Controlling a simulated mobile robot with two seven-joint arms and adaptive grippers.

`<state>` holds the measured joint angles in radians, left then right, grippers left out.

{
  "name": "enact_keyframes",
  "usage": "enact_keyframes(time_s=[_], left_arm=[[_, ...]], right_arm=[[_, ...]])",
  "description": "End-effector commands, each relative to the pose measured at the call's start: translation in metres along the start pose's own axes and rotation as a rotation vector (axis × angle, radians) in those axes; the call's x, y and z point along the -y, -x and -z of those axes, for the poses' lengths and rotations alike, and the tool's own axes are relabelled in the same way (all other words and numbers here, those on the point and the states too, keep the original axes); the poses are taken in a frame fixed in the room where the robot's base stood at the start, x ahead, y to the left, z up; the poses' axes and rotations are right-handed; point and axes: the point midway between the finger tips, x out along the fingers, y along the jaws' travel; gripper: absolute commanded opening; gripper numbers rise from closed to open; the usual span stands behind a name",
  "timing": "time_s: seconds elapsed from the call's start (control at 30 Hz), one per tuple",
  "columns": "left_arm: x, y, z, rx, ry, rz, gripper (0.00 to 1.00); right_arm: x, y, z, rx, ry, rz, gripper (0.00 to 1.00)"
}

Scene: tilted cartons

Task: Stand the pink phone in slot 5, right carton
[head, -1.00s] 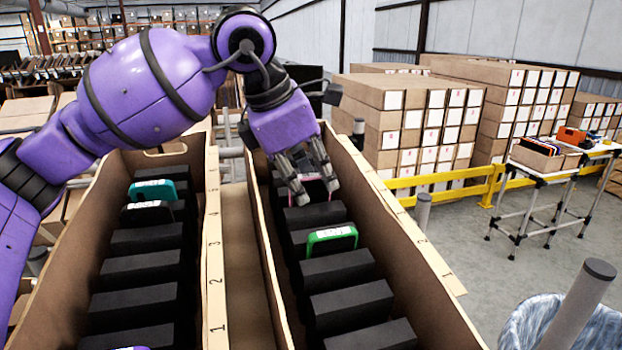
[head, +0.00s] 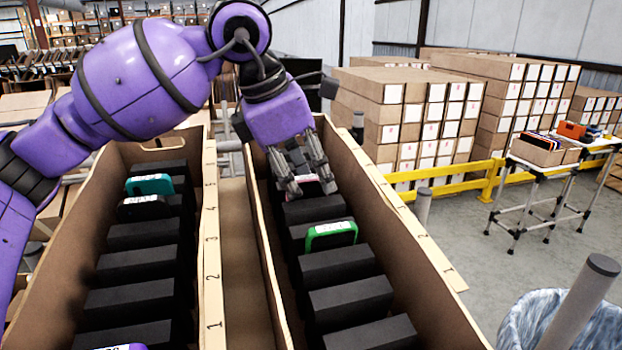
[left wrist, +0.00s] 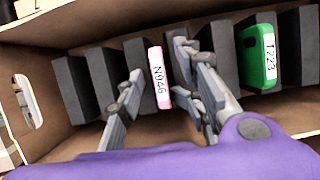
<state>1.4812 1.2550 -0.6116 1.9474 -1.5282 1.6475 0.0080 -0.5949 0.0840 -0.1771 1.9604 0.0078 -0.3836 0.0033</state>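The pink phone (left wrist: 157,68), with a white label reading N946, stands upright between dark foam blocks in the right carton (head: 395,210). In the head view only a sliver of pink (head: 310,187) shows between my fingers. My left gripper (head: 308,182) reaches down into the far part of this carton. Its fingers are spread on either side of the phone, with gaps visible in the left wrist view (left wrist: 157,92). I cannot read which slot number lies beside the phone. My right gripper is not in view.
A green phone (head: 331,235) stands nearer in the same carton. The left carton (head: 112,195) holds a teal phone (head: 150,184), a black one (head: 143,207) and a purple one at the bottom edge. Carton walls flank my gripper closely. A side table (head: 560,165) stands far right.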

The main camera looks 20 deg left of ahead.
Motion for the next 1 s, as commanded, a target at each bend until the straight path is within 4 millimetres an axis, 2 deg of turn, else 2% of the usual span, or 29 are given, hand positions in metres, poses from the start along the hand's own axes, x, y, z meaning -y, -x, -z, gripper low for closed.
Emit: enact_keyframes(time_s=[0.2, 0.43, 0.6, 0.87, 1.0], left_arm=[[0.001, 0.052, -0.004, 0.011, -0.003, -0.007, 0.33], [0.002, 0.093, -0.004, 0.013, -0.004, -0.006, 0.33], [0.003, 0.107, -0.004, 0.011, -0.004, -0.005, 0.33], [0.003, 0.11, -0.004, 0.012, -0.005, -0.004, 0.33], [0.003, 0.117, -0.007, 0.014, -0.006, -0.007, 0.33]], right_arm=[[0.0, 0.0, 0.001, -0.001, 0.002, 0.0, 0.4], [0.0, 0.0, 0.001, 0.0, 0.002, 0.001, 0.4], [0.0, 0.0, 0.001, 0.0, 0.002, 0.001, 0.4], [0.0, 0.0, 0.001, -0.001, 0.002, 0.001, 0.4], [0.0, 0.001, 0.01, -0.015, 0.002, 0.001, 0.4]])
